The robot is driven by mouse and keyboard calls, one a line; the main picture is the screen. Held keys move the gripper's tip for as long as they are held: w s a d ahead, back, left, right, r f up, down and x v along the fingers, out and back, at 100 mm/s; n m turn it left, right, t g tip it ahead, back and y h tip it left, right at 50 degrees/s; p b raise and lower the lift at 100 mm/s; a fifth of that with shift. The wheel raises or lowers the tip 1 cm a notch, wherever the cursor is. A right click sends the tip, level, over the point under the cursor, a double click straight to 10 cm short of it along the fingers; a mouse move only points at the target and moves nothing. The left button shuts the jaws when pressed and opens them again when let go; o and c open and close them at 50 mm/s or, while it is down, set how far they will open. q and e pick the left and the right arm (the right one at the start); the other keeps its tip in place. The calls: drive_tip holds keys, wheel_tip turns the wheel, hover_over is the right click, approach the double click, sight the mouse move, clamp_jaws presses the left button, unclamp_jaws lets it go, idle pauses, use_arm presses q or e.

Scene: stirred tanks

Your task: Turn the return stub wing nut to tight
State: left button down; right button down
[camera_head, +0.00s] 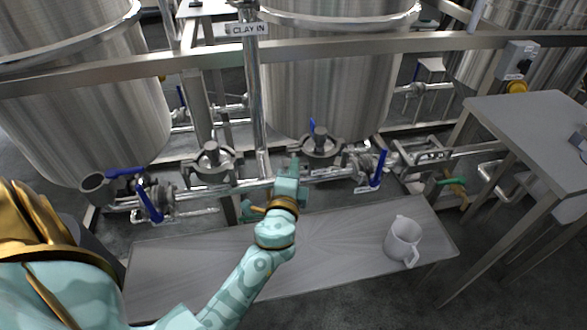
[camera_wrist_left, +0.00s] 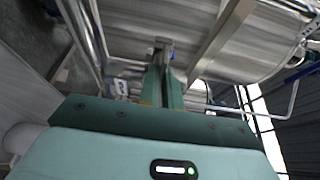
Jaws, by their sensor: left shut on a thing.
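My left gripper (camera_head: 293,165) reaches over the grey bench to the horizontal steel pipe between the two blue-handled valves. In the left wrist view its fingers (camera_wrist_left: 161,72) are closed together, with a small grey metal piece, the wing nut (camera_wrist_left: 163,45), at their tips. In the head view the gripper hides the nut and the piece of pipe behind it. I cannot tell how far the nut is turned. My right gripper is in neither view.
A grey bench top (camera_head: 200,268) lies below the pipes, with a white jug (camera_head: 402,242) at its right. Blue valve handles (camera_head: 150,203) (camera_head: 379,168) flank the gripper. A "CLAY IN" sign (camera_head: 247,29) hangs above. Steel tanks (camera_head: 325,85) stand behind, and a side table (camera_head: 535,125) at right.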

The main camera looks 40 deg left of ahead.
use_arm(q)
drive_tip(key=shift+r, duration=0.1)
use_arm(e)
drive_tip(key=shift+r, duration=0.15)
use_arm(q)
drive_tip(key=shift+w+d+r+m+g+y+p, duration=0.15)
drive_tip(key=shift+m+g+y+p, duration=0.2)
drive_tip(key=shift+m+g+p, duration=1.55)
drive_tip(key=shift+w+r+m+g+y+p, duration=0.1)
drive_tip(key=shift+m+g+y+p, duration=0.3)
drive_tip(key=shift+m+p, duration=2.9)
drive_tip(key=shift+w+d+r+m+g+y+p, duration=0.25)
drive_tip(key=shift+m+g+p, duration=1)
drive_tip(key=shift+p, duration=2.5)
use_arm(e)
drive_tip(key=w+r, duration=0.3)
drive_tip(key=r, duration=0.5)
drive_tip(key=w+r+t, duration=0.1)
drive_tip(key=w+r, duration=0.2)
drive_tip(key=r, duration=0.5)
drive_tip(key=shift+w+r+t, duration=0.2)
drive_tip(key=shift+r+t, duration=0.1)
use_arm(q)
drive_tip(key=shift+s+a+f, duration=0.1)
drive_tip(key=shift+a, duration=0.05)
drive_tip(key=c, duration=1.6)
unclamp_jaws()
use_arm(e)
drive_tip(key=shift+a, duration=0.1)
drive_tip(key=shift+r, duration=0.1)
